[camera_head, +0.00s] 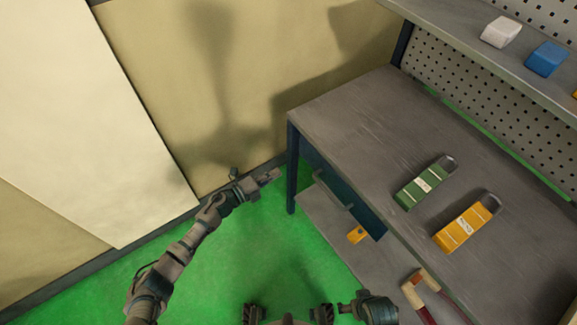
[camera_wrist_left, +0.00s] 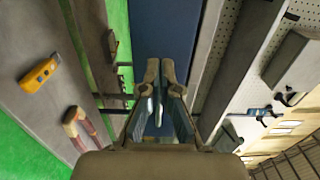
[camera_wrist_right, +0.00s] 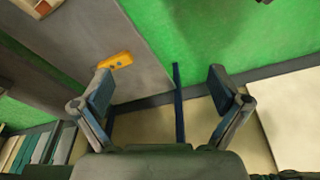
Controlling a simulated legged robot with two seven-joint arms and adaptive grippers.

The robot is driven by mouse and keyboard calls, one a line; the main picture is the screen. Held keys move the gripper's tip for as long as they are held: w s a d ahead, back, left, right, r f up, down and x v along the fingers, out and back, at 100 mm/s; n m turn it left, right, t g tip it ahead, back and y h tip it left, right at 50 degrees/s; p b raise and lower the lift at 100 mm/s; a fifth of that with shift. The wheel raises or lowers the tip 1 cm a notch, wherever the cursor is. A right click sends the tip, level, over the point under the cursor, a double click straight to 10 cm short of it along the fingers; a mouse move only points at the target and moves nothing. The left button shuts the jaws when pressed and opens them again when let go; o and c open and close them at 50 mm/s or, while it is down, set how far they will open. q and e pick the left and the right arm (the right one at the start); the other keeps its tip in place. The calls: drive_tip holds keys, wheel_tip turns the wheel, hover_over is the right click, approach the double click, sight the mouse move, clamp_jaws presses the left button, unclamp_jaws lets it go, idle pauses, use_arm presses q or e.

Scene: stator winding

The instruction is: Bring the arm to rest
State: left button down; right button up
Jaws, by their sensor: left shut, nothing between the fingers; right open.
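My left arm reaches in from the lower left in the head view. Its gripper (camera_head: 268,176) hangs over the green floor, left of the workbench (camera_head: 345,110). In the left wrist view the left gripper's fingers (camera_wrist_left: 161,78) are close together with nothing between them. My right arm shows only in part at the bottom of the head view, near the bench's lower shelf. In the right wrist view the right gripper (camera_wrist_right: 160,90) has its fingers wide apart and empty.
A green case (camera_head: 426,183) and a yellow case (camera_head: 467,227) lie on the bench top. An orange tool (camera_head: 356,235) and a red-handled tool (camera_head: 421,290) lie on the lower shelf (camera_head: 330,222). A drawer handle (camera_head: 333,190) juts out. Green floor (camera_head: 200,270) is free.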

use_arm(q)
drive_tip(key=s+a+f+n+t+y+p, duration=0.1)
drive_tip(key=s+a+f+n+y+p, duration=0.1)
drive_tip(key=s+a+f+n+y, duration=0.55)
drive_tip(key=s+a+f+n+t+y+p, duration=0.1)
drive_tip(key=s+a+f+n+y+p, duration=0.3)
drive_tip(key=f+n, duration=0.6)
drive_tip(key=s+a+f+n+g+y, duration=0.1)
drive_tip(key=s+f+n+g, duration=0.2)
drive_tip(key=s, duration=0.7)
drive_tip(key=s+a+f+n+g+y+p, duration=0.1)
drive_tip(key=s+f, duration=0.4)
drive_tip(key=s, duration=0.6)
drive_tip(key=s+a+f+n+g+y, duration=0.1)
drive_tip(key=s+a+f+n+g, duration=0.2)
drive_tip(key=s, duration=0.8)
drive_tip(key=f+n+g, duration=0.1)
drive_tip(key=n+g, duration=0.1)
drive_tip(key=g, duration=0.1)
drive_tip(key=shift+s+f+p, duration=0.15)
drive_tip(key=shift+f+p, duration=0.15)
drive_tip(key=shift+f, duration=0.1)
use_arm(e)
drive_tip(key=s+f, duration=0.3)
drive_tip(key=f, duration=1.7)
drive_tip(key=shift+s+d+g, duration=0.2)
drive_tip(key=shift+d+g, duration=0.15)
drive_tip(key=shift+g, duration=0.05)
drive_tip(key=shift+f, duration=0.15)
